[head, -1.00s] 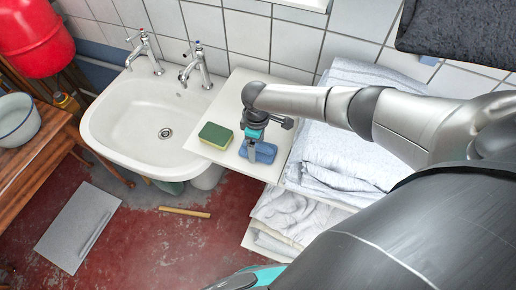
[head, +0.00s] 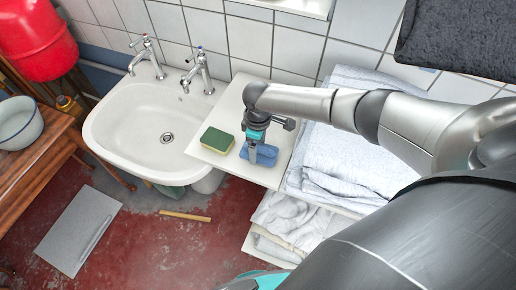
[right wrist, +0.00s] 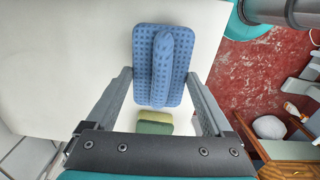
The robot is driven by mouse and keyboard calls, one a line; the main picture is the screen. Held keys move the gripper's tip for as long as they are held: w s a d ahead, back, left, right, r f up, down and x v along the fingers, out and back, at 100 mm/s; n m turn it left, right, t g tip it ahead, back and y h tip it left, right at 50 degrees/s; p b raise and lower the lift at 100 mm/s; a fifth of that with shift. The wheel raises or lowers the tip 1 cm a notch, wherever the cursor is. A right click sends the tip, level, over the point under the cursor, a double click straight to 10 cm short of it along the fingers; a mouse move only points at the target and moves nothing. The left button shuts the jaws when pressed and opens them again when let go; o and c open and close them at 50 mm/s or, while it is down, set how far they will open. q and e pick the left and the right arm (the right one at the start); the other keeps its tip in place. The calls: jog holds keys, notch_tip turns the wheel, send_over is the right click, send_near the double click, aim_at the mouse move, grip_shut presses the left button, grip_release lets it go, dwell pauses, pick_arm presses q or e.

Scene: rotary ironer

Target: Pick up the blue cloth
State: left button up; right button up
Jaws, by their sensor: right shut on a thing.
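The blue cloth (head: 268,157) lies on the white shelf board (head: 232,103) right of the sink, beside a green and yellow sponge (head: 216,141). My right gripper (head: 252,156) reaches down onto the cloth and is shut on it. In the right wrist view the dimpled blue cloth (right wrist: 144,62), with a raised fold along its middle, sits between the two fingertips (right wrist: 160,76). I cannot tell whether the cloth is clear of the board. My left gripper is not in view.
A white sink (head: 112,125) with two taps stands to the left. Folded pale towels (head: 350,155) are stacked close on the right, with more cloths (head: 290,218) on a lower shelf. A tiled wall (head: 250,45) is behind. The red floor (head: 150,240) is mostly open.

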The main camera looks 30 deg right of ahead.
aim_at(258, 147)
notch_tip(258, 147, up, 18)
jog(key=p, duration=0.1)
jog(key=shift+p, duration=0.35)
jog(key=o, duration=0.7)
jog(key=c, duration=0.5)
